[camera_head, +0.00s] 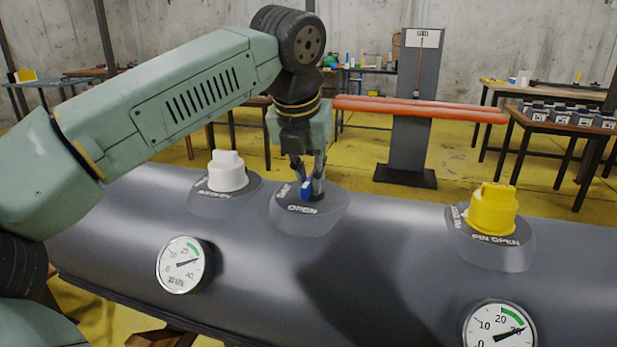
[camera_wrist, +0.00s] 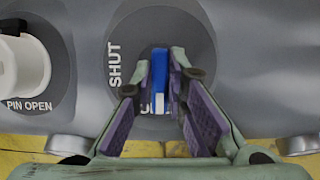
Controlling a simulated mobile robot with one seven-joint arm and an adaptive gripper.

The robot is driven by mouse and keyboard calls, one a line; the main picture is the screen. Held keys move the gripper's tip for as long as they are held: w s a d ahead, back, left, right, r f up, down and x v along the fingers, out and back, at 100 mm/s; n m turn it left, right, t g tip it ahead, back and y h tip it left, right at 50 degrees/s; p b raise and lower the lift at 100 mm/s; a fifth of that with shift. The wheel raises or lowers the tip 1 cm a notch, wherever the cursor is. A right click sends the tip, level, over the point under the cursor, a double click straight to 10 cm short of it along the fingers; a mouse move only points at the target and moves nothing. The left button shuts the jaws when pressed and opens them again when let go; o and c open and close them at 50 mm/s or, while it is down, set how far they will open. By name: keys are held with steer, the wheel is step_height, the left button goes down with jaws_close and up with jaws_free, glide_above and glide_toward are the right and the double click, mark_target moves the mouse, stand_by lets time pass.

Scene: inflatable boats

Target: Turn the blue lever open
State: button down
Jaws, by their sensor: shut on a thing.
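The blue lever (camera_head: 306,189) sits on a round dark grey base (camera_head: 325,213) on top of the grey inflatable tube (camera_head: 280,265). Its base reads SHUT at the left and OPEN at the front. My gripper (camera_head: 312,188) reaches down onto the lever from above. In the wrist view the blue lever (camera_wrist: 159,72) stands between the fingers of my gripper (camera_wrist: 161,88), which are shut on it. The lever points down the picture, with a white mark at its lower end over the lower label. The fingers partly hide that label.
A white valve (camera_head: 226,172) stands to the left and a yellow valve (camera_head: 492,211) to the right on the tube. Two pressure gauges, a left one (camera_head: 183,264) and a right one (camera_head: 499,327), face forward. Orange bars (camera_head: 420,108) and tables are behind.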

stand_by(0.4)
steer(key=c, duration=1.6)
jaws_free()
steer(key=v, duration=1.2)
